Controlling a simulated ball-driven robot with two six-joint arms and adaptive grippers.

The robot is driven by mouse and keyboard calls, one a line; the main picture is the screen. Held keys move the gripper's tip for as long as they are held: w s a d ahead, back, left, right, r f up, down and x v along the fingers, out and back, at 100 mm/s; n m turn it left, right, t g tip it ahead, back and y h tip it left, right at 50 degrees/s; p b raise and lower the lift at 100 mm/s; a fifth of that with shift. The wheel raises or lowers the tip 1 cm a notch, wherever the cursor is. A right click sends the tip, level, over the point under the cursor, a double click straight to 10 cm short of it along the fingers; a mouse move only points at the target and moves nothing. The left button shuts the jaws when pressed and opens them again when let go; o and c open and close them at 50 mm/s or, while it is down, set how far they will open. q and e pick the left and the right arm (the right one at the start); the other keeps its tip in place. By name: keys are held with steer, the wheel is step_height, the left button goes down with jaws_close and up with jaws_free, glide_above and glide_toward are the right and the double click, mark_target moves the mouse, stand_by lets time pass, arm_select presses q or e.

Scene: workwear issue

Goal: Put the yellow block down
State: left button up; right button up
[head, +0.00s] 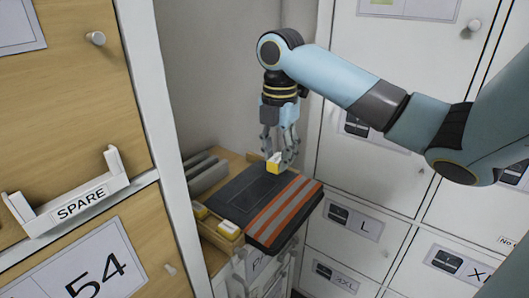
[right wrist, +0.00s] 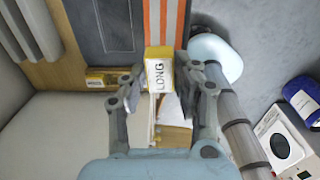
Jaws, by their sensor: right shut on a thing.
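The yellow block (head: 274,163) has a white top face, which reads LONG where the block (right wrist: 158,72) shows in the right wrist view. My right gripper (head: 281,160) is shut on it, with one finger on each side. In the head view the block appears at the far edge of a dark folded garment (head: 250,198) with orange and grey stripes. I cannot tell whether the block touches anything below. My left gripper is not in view.
Grey bars (head: 207,172) lie at the left. White lockers (head: 359,230) stand on the right, and a SPARE holder (head: 80,205) on the left.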

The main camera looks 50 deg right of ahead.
steer(key=s+d+f+n+b, duration=0.1)
steer(key=s+d+n+b, duration=0.3)
steer(key=d+b, duration=0.15)
steer(key=b, duration=0.3)
glide_above(265, 191)
step_height(265, 191, down, 8)
steer(key=shift+r, duration=0.15)
step_height(265, 191, down, 4)
steer(key=shift+f, duration=0.1)
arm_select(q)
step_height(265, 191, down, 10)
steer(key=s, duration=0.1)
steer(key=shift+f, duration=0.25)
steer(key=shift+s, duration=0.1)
arm_select(e)
steer(key=o, duration=1)
steer(key=shift+o, duration=0.2)
